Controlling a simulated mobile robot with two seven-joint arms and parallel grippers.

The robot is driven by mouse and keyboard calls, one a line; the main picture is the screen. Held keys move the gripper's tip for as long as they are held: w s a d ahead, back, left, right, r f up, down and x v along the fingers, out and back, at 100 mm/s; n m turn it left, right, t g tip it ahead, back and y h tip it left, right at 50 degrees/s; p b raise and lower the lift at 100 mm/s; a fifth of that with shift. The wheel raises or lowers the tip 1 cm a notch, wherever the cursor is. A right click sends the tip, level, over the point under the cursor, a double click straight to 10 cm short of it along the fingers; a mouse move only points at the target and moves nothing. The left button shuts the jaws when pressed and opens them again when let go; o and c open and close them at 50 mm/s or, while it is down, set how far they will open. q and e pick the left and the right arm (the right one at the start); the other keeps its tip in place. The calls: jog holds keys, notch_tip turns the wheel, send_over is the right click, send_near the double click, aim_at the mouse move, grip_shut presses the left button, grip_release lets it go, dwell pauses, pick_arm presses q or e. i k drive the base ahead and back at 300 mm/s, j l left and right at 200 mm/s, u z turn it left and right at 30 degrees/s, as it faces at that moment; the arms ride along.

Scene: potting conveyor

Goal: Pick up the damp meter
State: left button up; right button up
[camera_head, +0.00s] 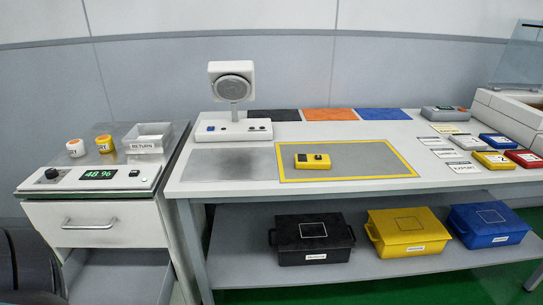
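A small yellow device with a dark round knob and a dark patch on its top (312,161) lies on the grey mat with a yellow border (385,172), near its left end. It is the thing that looks most like the damp meter; I cannot read a label on it. Nothing touches it from above. Neither of my grippers is in view.
A white instrument with a round grey head (234,95) stands behind the mats. On the white table (230,187), cards and small coloured boxes lie at right. Black (313,240), yellow (408,233) and blue (489,225) bins sit below.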

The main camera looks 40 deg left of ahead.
aim_at(317, 162)
jog(key=i+u, duration=0.2)
jog(key=u, duration=0.2)
jog(key=i+l+u, duration=0.15)
jog(key=u, duration=0.3)
jog(key=i+l+u, duration=0.1)
jog(key=u, duration=0.3)
jog(key=l, duration=0.1)
